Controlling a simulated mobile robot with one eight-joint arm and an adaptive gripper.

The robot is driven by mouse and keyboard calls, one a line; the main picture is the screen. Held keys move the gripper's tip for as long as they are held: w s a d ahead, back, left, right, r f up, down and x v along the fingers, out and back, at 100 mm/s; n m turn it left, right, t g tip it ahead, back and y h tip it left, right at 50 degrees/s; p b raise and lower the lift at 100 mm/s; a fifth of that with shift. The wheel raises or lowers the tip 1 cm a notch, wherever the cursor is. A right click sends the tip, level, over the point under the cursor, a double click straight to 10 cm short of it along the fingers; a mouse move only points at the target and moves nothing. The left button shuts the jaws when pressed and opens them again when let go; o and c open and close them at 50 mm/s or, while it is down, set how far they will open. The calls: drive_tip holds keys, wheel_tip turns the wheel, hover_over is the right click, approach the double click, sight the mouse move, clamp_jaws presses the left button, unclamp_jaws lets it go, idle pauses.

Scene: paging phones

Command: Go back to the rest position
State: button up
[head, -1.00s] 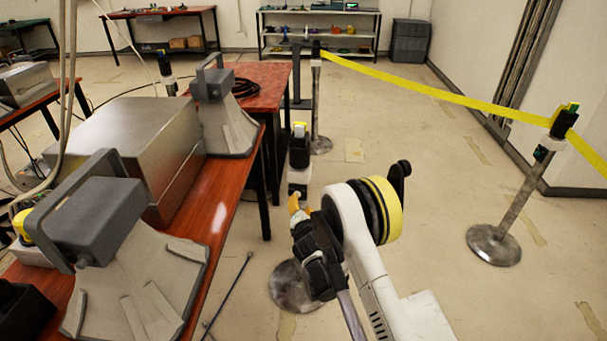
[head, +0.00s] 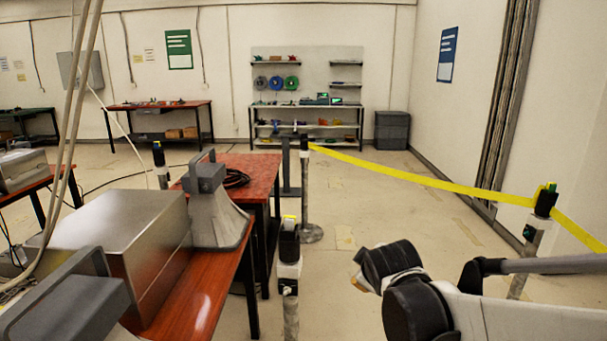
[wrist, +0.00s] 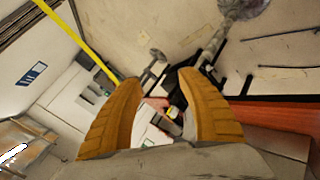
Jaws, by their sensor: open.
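My gripper (head: 358,284) shows only in part at the lower right of the head view, as an orange tip beside the dark arm joints. In the wrist view, its two orange fingers (wrist: 158,82) stand apart. A white device with dark and yellow parts (wrist: 165,122) shows in the gap between them; I see no grip on it. In the head view my arm is folded at the lower right, clear of the red table (head: 205,298).
Grey horn loudspeakers (head: 221,217) and a metal box (head: 118,240) stand on the red table. A black and white device (head: 289,250) stands beside it. Yellow tape (head: 430,181) runs to a barrier post (head: 530,245) at right. The middle floor is open.

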drive_tip(key=s+d+f+m+g, duration=0.1)
drive_tip(key=s+m, duration=0.4)
drive_tip(key=s, duration=0.7)
drive_tip(key=s+d+f+m+g, duration=0.1)
drive_tip(key=s+m, duration=0.4)
drive_tip(key=s, duration=0.8)
drive_tip(key=shift+s+d+g+y, duration=0.2)
drive_tip(key=shift+d+g+y, duration=0.25)
drive_tip(key=shift+d, duration=0.6)
